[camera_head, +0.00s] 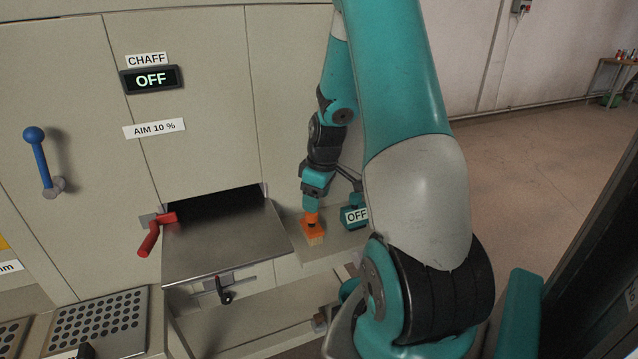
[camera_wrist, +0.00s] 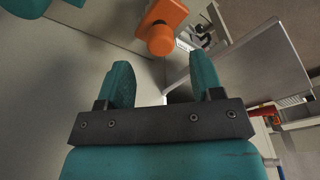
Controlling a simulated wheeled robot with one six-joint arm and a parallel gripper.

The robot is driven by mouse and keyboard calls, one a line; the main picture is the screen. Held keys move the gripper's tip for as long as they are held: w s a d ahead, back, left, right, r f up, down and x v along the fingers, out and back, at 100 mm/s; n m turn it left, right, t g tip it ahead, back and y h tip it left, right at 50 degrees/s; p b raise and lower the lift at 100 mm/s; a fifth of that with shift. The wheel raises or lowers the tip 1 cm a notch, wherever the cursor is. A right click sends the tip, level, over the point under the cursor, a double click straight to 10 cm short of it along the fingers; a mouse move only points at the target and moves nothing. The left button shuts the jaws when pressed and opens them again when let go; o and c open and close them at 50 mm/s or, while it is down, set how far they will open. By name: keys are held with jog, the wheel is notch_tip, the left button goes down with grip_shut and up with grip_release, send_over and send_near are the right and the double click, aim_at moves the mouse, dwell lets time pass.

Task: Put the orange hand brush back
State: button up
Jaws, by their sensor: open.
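The orange hand brush (camera_head: 312,226), with pale bristles at its lower end, is on the narrow grey ledge to the right of the metal tray in the head view. In the wrist view the orange brush (camera_wrist: 161,35) is at the top, beyond the fingertips and roughly in line with the gap between them. My gripper (camera_wrist: 163,75) is open, with nothing between its two teal fingers. In the head view my gripper (camera_head: 312,203) is right above the brush's orange handle and overlaps it in the picture. The wrist view shows the fingers apart from the brush.
A metal tray (camera_head: 222,247) juts out left of the brush, with a red lever (camera_head: 152,236) at its left side. A teal box marked OFF (camera_head: 355,214) stands close right of the brush. A blue handle (camera_head: 42,163) and CHAFF display (camera_head: 151,79) are on the panel.

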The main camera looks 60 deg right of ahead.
notch_tip(320, 180, up, 6)
jog(key=b, duration=0.1)
jog(key=a+r+n+y, duration=0.1)
jog(key=a+r, duration=0.3)
jog(key=a, duration=0.8)
jog(key=a+r+n+y, duration=0.1)
jog(key=a+r, duration=0.2)
jog(key=a, duration=0.9)
jog(key=s+a+r+n+g+y, duration=0.1)
jog(key=s+a+r+n, duration=0.1)
jog(key=s+a, duration=1.2)
jog(key=shift+s+a+r+g+y, duration=0.15)
jog(key=shift+a+r+g+y, duration=0.25)
jog(key=shift+r, duration=0.15)
